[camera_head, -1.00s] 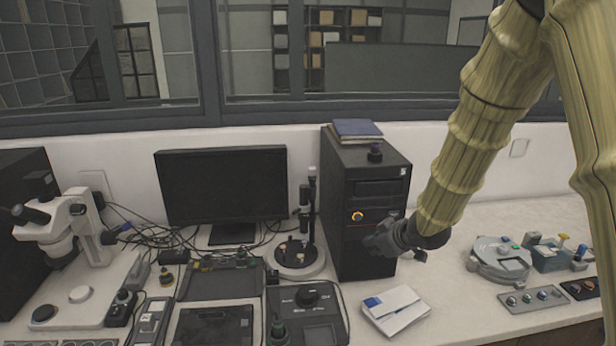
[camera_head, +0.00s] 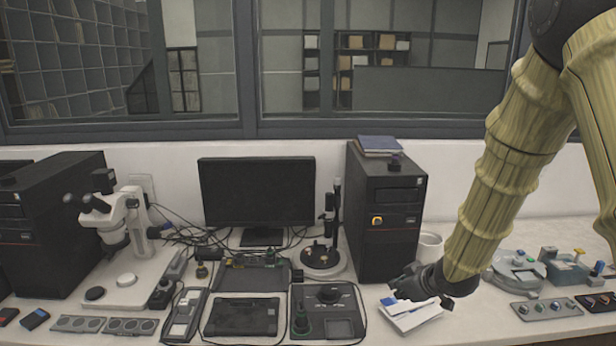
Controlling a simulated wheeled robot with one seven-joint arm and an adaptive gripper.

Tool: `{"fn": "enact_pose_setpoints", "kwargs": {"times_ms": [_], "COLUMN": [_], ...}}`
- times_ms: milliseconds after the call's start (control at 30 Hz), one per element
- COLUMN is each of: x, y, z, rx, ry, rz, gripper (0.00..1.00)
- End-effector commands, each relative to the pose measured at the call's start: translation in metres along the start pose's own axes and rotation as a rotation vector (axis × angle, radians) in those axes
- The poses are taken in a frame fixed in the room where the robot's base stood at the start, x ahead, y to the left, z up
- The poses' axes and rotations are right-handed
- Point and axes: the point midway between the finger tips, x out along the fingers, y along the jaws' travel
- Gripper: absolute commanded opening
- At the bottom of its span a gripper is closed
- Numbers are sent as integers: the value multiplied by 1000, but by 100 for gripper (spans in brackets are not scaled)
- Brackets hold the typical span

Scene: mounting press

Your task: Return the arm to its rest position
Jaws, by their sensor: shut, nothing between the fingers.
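My arm, in a bamboo-like yellow cover, comes in from the upper right of the head view and slopes down to the left. My gripper (camera_head: 409,287) is dark and shut, with nothing seen in it. In the picture it overlaps the back part of a white box with a blue patch (camera_head: 413,316) on the bench. I cannot tell whether it touches the box. The black computer tower (camera_head: 387,238) stands just behind and above the gripper in the picture.
A monitor (camera_head: 257,190), a microscope (camera_head: 121,222) and a black control box (camera_head: 327,312) stand left on the bench. A white mug (camera_head: 431,245) is beside the tower. A round grey device (camera_head: 519,270) and button panels (camera_head: 546,308) lie to the right.

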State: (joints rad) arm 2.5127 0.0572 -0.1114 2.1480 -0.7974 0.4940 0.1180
Motion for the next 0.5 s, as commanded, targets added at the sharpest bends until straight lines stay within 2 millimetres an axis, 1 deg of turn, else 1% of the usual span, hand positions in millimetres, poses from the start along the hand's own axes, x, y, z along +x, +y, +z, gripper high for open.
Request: {"fn": "enact_pose_setpoints", "kwargs": {"times_ms": [33,167,267,367,467,500], "x": [5,16,26,38,50,54], "y": [-6,-19,-33,-51,-74,-84], "z": [10,33,55,85,125,142], "rx": [12,50,85,129,186,212], "ry": [-11,-37,-63,-100,-149,-171], "rz": [-6,-18,-29,-40,-52,-55], "gripper": [0,0,0,0,0,0]}}
